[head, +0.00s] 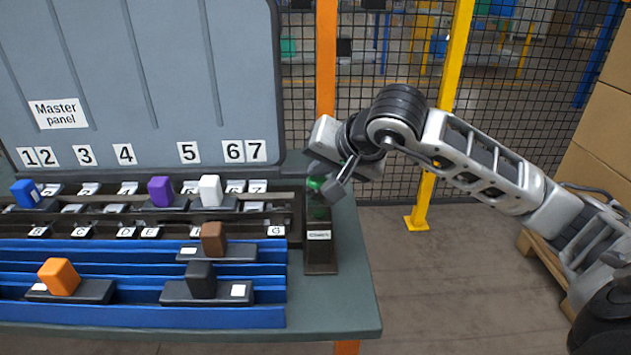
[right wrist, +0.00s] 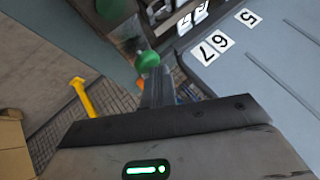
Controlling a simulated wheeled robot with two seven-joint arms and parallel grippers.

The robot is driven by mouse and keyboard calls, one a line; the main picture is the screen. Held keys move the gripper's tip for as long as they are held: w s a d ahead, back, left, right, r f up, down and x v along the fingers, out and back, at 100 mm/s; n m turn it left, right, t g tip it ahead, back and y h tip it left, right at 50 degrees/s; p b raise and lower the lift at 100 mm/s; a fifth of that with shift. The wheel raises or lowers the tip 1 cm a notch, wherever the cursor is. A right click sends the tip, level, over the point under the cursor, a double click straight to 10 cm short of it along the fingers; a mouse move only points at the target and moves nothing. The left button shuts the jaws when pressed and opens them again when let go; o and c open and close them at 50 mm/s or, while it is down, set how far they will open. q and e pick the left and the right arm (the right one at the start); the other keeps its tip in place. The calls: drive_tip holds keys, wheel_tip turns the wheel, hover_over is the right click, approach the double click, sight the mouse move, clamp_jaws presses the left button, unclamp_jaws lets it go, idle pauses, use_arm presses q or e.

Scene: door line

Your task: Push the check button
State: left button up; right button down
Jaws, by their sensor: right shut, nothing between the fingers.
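The green check button (head: 315,183) sits on top of a dark post (head: 320,255) at the right end of the table, with a small white label (head: 319,235) on its lower part. My right gripper (head: 334,189) is shut and empty, with its fingertips right beside the button and partly covering the post in the head view. In the right wrist view the button (right wrist: 147,60) shows as a round green knob just beyond the tips of the shut fingers (right wrist: 156,78). I cannot tell whether they touch. My left gripper is not in view.
The table (head: 345,300) bears a numbered rail with blue, purple and white blocks, and a blue tray (head: 140,317) with orange, black and brown blocks. A grey master panel (head: 200,90) stands behind. A yellow post (head: 447,90), mesh fence and cardboard boxes (head: 600,130) are at right.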

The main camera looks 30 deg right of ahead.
sight(322, 182)
idle(0.4)
drive_tip(key=shift+r, duration=0.45)
drive_tip(key=shift+r+p, duration=2.1)
drive_tip(key=shift+r, duration=0.9)
drive_tip(key=shift+f, duration=0.1)
